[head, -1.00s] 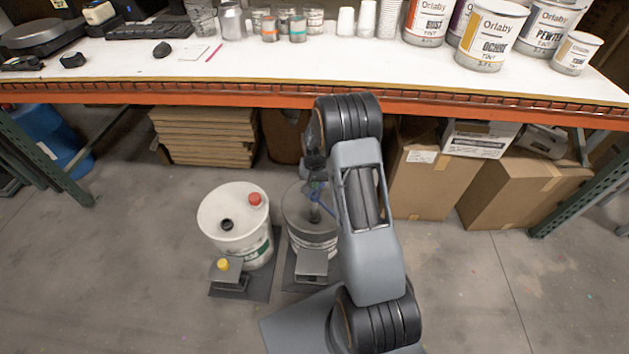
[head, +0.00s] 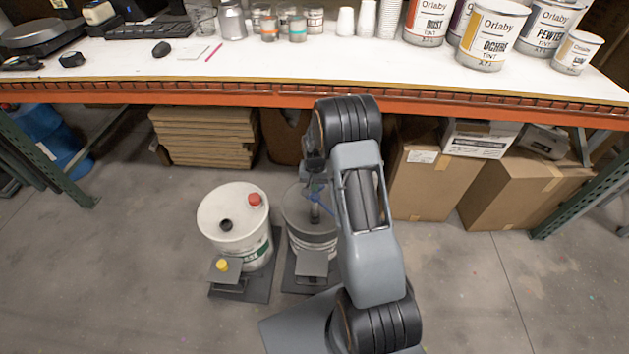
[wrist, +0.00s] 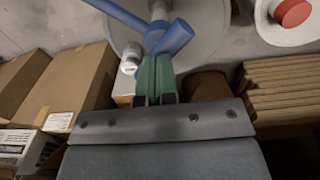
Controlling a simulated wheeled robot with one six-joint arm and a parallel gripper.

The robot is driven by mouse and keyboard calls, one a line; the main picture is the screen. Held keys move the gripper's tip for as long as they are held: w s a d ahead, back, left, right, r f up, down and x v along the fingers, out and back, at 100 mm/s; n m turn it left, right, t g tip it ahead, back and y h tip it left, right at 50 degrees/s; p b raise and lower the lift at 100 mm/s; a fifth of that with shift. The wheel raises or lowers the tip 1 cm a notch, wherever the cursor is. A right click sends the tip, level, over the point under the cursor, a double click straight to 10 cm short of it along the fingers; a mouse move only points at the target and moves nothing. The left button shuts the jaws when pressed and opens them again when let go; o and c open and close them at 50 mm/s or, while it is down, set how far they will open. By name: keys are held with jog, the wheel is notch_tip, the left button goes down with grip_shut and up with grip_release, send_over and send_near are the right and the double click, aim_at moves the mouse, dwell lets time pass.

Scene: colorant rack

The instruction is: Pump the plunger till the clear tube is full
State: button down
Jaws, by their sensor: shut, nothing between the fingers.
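A grey drum (head: 308,240) stands on the floor in front of the workbench, partly hidden by my arm. A blue handle (wrist: 172,38) with a long blue bar shows over the drum's round grey lid (wrist: 205,50) in the wrist view; I take it for the plunger's handle. It shows small in the head view (head: 319,193). My gripper (wrist: 156,60) has green finger pads shut together, with nothing between them. The tips are close to the blue handle; I cannot tell whether they touch it. I cannot make out the clear tube or its level.
A white drum (head: 232,220) with a red cap (head: 254,199) stands close on the left. A grey stand with a yellow cap (head: 221,264) is before it. The workbench (head: 300,66) is behind, with cardboard boxes (head: 428,183) under it.

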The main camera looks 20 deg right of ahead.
jog(key=shift+f, duration=0.1)
jog(key=shift+r+p, duration=2.45)
jog(key=shift+r, duration=1.3)
jog(key=shift+r, duration=0.1)
notch_tip(320, 180, up, 6)
jog(key=p, duration=0.4)
